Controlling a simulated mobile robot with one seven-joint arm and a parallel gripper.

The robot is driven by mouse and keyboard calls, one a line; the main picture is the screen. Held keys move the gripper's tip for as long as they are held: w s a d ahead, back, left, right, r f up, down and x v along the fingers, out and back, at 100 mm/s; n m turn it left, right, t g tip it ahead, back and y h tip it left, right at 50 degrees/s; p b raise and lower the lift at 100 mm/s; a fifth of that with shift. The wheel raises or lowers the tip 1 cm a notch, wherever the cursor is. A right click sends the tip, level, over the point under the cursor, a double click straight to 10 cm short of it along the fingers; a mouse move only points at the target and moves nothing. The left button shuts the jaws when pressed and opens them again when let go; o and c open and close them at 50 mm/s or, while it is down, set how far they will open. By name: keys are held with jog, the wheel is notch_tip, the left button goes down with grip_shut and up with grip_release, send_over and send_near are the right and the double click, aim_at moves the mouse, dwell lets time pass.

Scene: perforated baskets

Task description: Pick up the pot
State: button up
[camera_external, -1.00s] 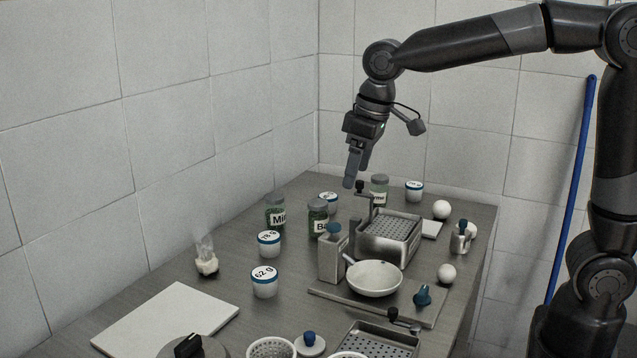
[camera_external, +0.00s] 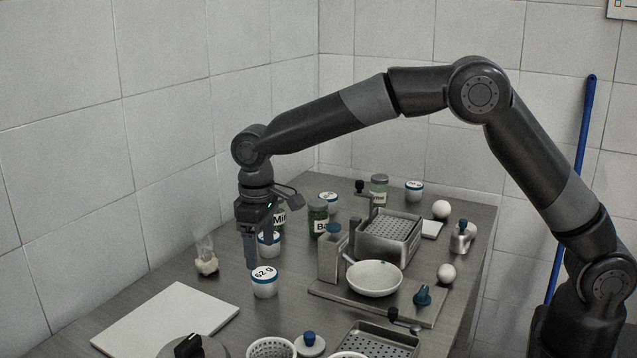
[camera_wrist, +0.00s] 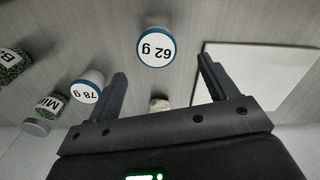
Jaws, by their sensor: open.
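A small white pot with a blue rim and a "62 g" lid (camera_external: 264,287) stands upright on the table. In the wrist view this pot (camera_wrist: 156,47) lies ahead, between the lines of the two fingers. My gripper (camera_external: 259,256) points down, open and empty, just behind and above it. A similar "78 g" pot (camera_external: 269,237) is partly hidden behind my fingers; in the wrist view it (camera_wrist: 87,88) sits left of the left finger. Two more such pots (camera_external: 329,197) (camera_external: 414,187) stand farther back. A white pan with a handle (camera_external: 374,279) rests to the right.
Green-filled jars (camera_external: 318,215) stand behind. A white board (camera_external: 168,318) lies at front left and a small pale object (camera_external: 206,262) left of the gripper. A metal box (camera_external: 333,255), perforated basket (camera_external: 390,232) and tray crowd the right. The tiled wall bounds the left.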

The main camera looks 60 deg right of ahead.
aim_at(264, 273)
jog(key=f, duration=0.8)
jog(key=shift+s+d+f, duration=0.1)
jog(key=shift+d+f, duration=0.15)
jog(key=shift+f, duration=0.1)
jog(key=shift+c, duration=0.5)
jog(key=c, duration=1)
jog(key=shift+r, duration=0.15)
